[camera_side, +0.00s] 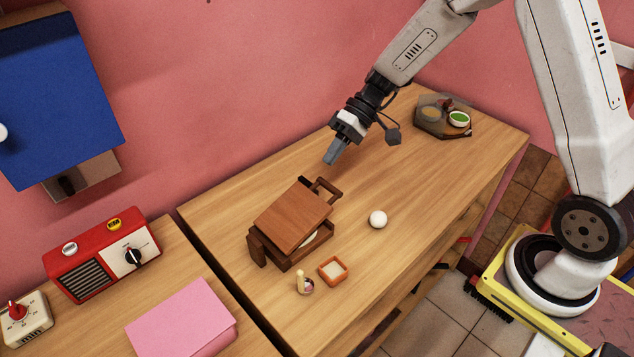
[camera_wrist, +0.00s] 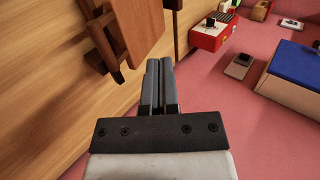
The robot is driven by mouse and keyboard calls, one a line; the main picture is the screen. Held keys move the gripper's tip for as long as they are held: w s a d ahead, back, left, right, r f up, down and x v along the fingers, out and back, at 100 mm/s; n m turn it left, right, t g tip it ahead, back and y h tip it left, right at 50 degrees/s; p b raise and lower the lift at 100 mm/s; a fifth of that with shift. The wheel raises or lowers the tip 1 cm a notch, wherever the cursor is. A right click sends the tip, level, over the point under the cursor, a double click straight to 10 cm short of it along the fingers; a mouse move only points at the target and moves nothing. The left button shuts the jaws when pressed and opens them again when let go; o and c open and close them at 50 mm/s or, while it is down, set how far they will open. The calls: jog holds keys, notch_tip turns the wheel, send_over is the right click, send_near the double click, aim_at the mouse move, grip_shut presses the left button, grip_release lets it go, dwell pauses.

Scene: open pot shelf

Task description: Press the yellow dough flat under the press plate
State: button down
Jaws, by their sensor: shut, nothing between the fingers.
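The wooden press (camera_side: 293,215) stands on the table, its brown top plate tilted over the base, with a handle (camera_side: 326,189) at its upper right end. A bit of something pale shows in the gap under the plate; I cannot tell whether it is dough. No yellow dough is clearly visible. A white ball (camera_side: 378,219) lies on the table right of the press. My gripper (camera_side: 333,157) is shut and empty, above the table beyond the handle end of the press. In the wrist view my shut fingers (camera_wrist: 160,80) point past the press plate (camera_wrist: 137,28), which is at the upper left.
A small orange square dish (camera_side: 333,271) and a small pale item (camera_side: 304,283) sit in front of the press. A dark tray with bowls (camera_side: 444,117) stands at the far right end. A red radio (camera_side: 103,255) and pink block (camera_side: 183,322) are at left. The table's right middle is clear.

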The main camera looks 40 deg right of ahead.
jog(key=d+r, duration=0.4)
jog(key=d, duration=0.5)
jog(key=shift+r, duration=0.1)
jog(key=s+a+f+t+h, duration=0.1)
jog(key=s+a+f+h, duration=0.1)
jog(key=s+h, duration=0.3)
jog(key=s+a+f+t+h, duration=0.1)
jog(key=s+h, duration=0.3)
jog(key=s, duration=0.4)
jog(key=shift+s+a+f+t+h, duration=0.3)
jog(key=shift+s+a+f+h, duration=0.1)
jog(key=shift+a+f, duration=0.2)
jog(key=shift+w+r, duration=0.1)
jog(key=w+a+r+g, duration=0.1)
jog(key=w+a, duration=0.1)
jog(key=w, duration=0.5)
jog(key=w+a+r+g, duration=0.1)
jog(key=w+a, duration=0.2)
jog(key=w, duration=0.4)
jog(key=shift+a+r+g, duration=0.2)
jog(key=shift+g, duration=0.1)
